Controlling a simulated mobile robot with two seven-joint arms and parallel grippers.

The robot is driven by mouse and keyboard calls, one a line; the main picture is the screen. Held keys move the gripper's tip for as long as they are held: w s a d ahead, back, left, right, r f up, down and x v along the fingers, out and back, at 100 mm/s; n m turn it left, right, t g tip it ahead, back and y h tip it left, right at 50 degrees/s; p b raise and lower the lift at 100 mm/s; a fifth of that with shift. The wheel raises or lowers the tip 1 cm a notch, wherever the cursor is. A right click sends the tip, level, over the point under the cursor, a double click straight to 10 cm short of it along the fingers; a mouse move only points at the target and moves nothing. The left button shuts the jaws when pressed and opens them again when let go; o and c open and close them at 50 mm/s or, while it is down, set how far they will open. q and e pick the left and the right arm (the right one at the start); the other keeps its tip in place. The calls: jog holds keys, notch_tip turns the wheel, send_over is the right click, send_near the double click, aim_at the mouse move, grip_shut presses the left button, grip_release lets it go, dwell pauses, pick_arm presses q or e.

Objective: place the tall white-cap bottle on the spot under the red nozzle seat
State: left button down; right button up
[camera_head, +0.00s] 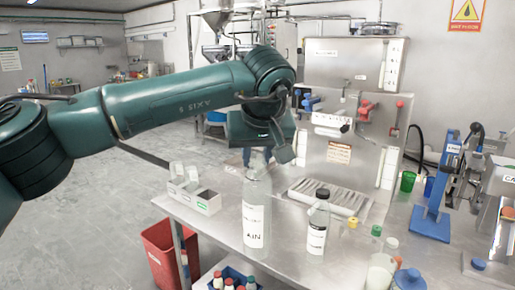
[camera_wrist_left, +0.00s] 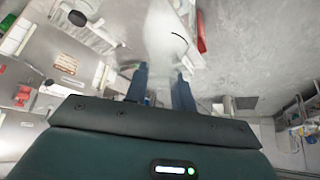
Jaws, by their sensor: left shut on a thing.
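A tall clear bottle with a white label (camera_head: 256,215) stands upright near the table's front edge, its top under my left gripper (camera_head: 262,155). The gripper hides its cap. In the left wrist view my left gripper (camera_wrist_left: 161,72) has its two blue fingers on either side of the pale bottle (camera_wrist_left: 165,38); it is shut on it. I cannot tell whether the bottle's base touches the table. Red nozzle parts (camera_head: 365,110) show on the steel filling machine (camera_head: 345,75), right of and behind the bottle. The spot under them is not clearly visible. My right gripper is not in view.
A black-cap bottle (camera_head: 318,228) stands just right of the held bottle. A slatted tray (camera_head: 330,196) lies before the machine. A white box (camera_head: 200,198) is at left. Small bottles (camera_head: 381,268) and a blue stand (camera_head: 432,215) are at right. A red bin (camera_head: 160,255) is below.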

pick_arm(q)
jog(key=s+a+f+m, duration=0.1)
jog(key=s+a+f, duration=0.3)
jog(key=a, duration=0.5)
jog(key=s+a+f+h, duration=0.1)
jog(key=s+a+f, duration=0.3)
jog(key=a, duration=0.6)
notch_tip(320, 180, down, 2)
jog(key=shift+s+a+f+m, duration=0.1)
jog(key=shift+s+a+m, duration=0.05)
jog(key=shift+s+m, duration=0.25)
